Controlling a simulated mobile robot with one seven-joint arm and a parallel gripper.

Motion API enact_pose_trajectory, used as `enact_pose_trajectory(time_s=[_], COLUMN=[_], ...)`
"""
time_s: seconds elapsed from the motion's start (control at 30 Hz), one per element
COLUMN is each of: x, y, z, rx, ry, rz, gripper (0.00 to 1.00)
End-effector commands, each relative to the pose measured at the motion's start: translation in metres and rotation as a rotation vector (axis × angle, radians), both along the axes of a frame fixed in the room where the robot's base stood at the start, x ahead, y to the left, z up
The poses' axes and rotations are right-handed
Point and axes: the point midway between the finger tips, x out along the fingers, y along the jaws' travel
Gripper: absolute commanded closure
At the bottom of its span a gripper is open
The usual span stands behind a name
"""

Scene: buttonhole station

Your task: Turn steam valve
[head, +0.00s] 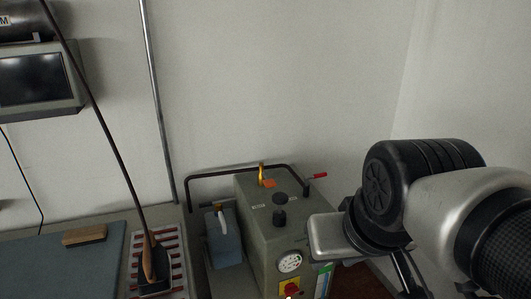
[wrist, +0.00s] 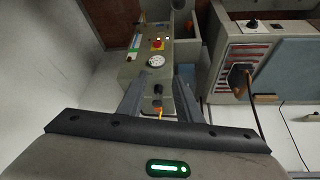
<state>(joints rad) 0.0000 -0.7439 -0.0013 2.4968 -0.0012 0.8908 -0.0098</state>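The steam unit is a grey-green box (head: 255,225) low in the middle of the head view. On its top are a yellow lever (head: 262,173) by an orange piece, a black knob (head: 280,200) and a red-handled lever (head: 320,176). I cannot tell for sure which is the steam valve. In the wrist view, the box (wrist: 130,72), black knob (wrist: 157,90) and a yellow part (wrist: 160,113) show between and behind the fingers. My gripper (wrist: 164,78) is open and empty, with its fingers apart above the box. Its fingers are not clear in the head view.
A pressure gauge (head: 289,262) and a red-on-yellow switch (head: 290,287) are on the box front. A dark pipe rail (head: 225,171) runs behind it. A blue-grey container (head: 225,240) stands left. An iron (head: 152,262) rests on a red-slatted stand, with its cord rising.

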Motion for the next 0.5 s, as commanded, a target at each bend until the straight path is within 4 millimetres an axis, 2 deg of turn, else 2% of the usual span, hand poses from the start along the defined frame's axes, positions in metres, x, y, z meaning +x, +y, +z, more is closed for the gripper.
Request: enact_pose_trajectory(time_s=[0.07,0.17,0.27,0.3,0.37,0.4,0.5], x=[0.017,0.063,0.132,0.161,0.205,0.232,0.295], y=[-0.004,-0.015,-0.035,-0.044,-0.059,-0.07,-0.094], z=[-0.011,-0.029,-0.053,-0.063,-0.077,-0.088,-0.119], rx=[-0.022,-0.096,-0.237,-0.309,-0.428,-0.511,-0.74], ry=[-0.024,-0.098,-0.208,-0.255,-0.32,-0.36,-0.443], rz=[0.031,0.12,0.251,0.308,0.39,0.443,0.572], gripper=[0.68,0.68,0.68,0.68,0.68,0.68,0.68])
